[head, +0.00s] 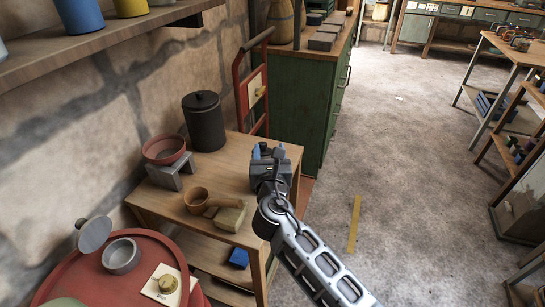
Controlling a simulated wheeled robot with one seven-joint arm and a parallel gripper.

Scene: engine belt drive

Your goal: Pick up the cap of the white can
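A small pale grey-white round can (121,256) with an open top stands on a red round surface at the lower left. A pale grey disc with a small knob (95,234) is just left of and behind it, tilted; it looks like a cap, but I cannot tell whether it touches the can. My gripper (268,151) is over the right side of the wooden table, well to the right of the can and disc. Its two blue fingertips appear spread apart, with nothing clearly held. My gripper's body hides part of the table.
The wooden table (236,150) holds a black lidded canister (204,122), a red bowl (165,150) on a grey stand, a wooden cup (196,200) and a tan block (230,216). The red round surface (70,278) also bears a card with a yellow knob (167,284). Open floor lies right.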

